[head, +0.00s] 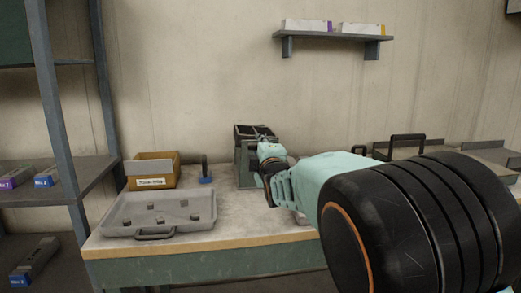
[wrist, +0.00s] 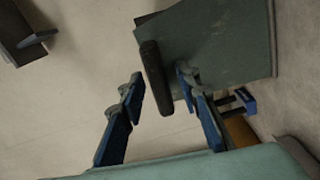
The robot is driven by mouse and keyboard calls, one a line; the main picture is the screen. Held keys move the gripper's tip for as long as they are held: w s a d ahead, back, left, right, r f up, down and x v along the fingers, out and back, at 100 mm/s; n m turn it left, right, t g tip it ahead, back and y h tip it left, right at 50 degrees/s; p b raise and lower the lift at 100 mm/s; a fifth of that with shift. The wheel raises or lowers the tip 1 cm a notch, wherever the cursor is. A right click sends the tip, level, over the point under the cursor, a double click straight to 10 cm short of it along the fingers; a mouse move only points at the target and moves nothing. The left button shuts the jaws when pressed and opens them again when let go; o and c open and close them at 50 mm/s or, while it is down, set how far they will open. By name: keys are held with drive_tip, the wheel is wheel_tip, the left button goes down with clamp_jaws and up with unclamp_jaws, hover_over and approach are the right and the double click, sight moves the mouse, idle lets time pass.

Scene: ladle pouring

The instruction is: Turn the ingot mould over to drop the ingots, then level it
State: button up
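The ingot mould (head: 249,130) appears as a dark, open-topped piece with hollows, on top of a grey-green stand (head: 244,165) on the bench. Whether ingots lie in it is too small to tell. My gripper (head: 263,138) is right at the mould's near side and partly hides it. In the wrist view, my gripper (wrist: 159,76) has its blue-padded fingers apart. A dark bar-like handle (wrist: 150,65) lies between the fingertips, with a gap visible on both sides. Behind it is the stand's green-grey panel (wrist: 225,45).
A grey tray (head: 116,217) with several small grey blocks lies at the bench's front left. Behind it are a labelled cardboard box (head: 151,168) and a blue item with a black handle (head: 205,178). A wall shelf (head: 333,38) hangs above. A rack (head: 57,100) stands left.

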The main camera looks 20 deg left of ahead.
drive_tip(key=v, duration=1.2)
